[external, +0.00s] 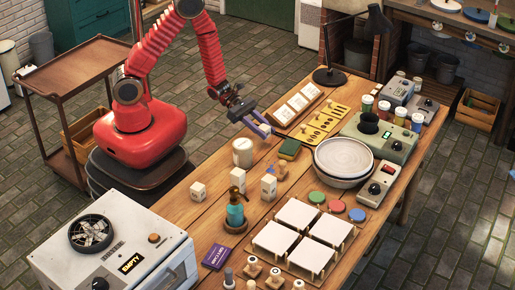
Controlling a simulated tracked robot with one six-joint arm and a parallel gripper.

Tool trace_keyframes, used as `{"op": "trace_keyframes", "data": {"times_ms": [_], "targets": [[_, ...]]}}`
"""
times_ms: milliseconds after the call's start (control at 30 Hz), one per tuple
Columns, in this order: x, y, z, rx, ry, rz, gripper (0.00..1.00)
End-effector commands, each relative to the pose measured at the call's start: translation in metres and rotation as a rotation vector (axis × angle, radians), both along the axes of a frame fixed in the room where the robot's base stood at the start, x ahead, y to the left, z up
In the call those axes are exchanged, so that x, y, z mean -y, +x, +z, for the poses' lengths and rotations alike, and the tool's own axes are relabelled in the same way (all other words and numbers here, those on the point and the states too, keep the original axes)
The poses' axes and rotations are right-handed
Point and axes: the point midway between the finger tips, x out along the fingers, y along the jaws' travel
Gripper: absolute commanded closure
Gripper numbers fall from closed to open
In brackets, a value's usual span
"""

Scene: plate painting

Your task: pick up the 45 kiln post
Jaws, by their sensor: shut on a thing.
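White tiles (299,214), stacked bowls (343,158) and a lamp (329,76) stand to the right.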

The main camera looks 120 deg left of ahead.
Motion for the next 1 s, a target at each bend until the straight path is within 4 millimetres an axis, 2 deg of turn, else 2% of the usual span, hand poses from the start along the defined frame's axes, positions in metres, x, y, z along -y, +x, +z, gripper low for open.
{"op": "trace_keyframes", "data": {"times_ms": [100, 400, 600, 1000], "targets": [[-0.001, 0.001, 0.019, 0.004, 0.004, 0.000, 0.94], [0.000, 0.000, 0.051, 0.002, 0.002, 0.000, 0.94], [0.000, 0.000, 0.058, 0.001, 0.001, 0.001, 0.94], [0.000, 0.000, 0.059, 0.001, 0.000, 0.001, 0.94]]}}
